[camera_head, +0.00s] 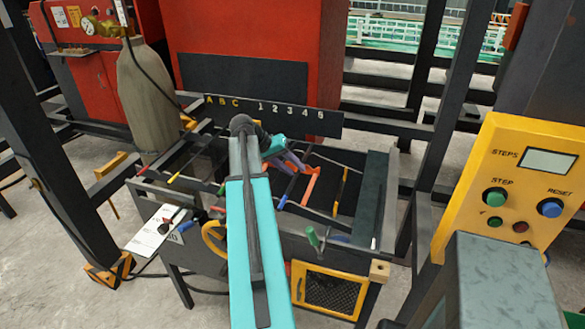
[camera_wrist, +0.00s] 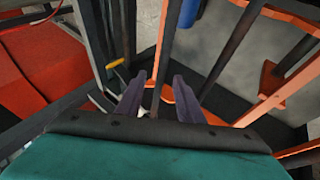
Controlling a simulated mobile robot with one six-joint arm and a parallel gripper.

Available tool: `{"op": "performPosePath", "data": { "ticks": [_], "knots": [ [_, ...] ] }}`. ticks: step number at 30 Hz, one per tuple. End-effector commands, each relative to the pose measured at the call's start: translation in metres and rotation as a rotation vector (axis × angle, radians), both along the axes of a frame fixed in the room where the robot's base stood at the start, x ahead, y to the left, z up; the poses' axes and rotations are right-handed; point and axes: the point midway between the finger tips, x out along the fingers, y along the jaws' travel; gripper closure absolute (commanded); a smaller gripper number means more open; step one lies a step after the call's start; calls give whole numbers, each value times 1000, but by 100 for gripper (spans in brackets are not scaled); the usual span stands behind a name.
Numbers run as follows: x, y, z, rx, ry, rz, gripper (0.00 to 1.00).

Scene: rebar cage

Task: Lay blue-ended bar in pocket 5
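The blue-ended bar shows its blue end (camera_head: 282,202) in the head view, at the near side of the frame, below my gripper. My gripper (camera_head: 292,162) has purple fingers pointing down to the right over the frame. In the wrist view the fingers (camera_wrist: 159,80) stand apart, with a thin dark bar (camera_wrist: 165,45) lined up in the gap; I cannot tell whether it is between the fingers or below them. A blue cylinder (camera_wrist: 188,12) shows at the top. The label 5 (camera_head: 320,116) is rightmost on the back board; its pocket is not clearly made out.
Bars with red, yellow (camera_head: 173,178) and green (camera_head: 222,190) ends lie left of my arm. Orange (camera_head: 311,183) and yellow (camera_head: 341,190) brackets stand inside the frame. A green handle (camera_head: 313,237) rises at the near edge. A yellow control panel (camera_head: 515,190) stands right.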

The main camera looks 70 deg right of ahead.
Motion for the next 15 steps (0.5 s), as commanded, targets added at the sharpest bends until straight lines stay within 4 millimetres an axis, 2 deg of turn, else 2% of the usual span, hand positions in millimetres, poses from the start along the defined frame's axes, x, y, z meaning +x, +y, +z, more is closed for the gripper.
{"op": "performPosePath", "data": {
  "ticks": [8,15],
  "knots": [
    [8,6,15,-2,0,2,66],
    [25,20,42,-3,0,2,66]
  ]
}}
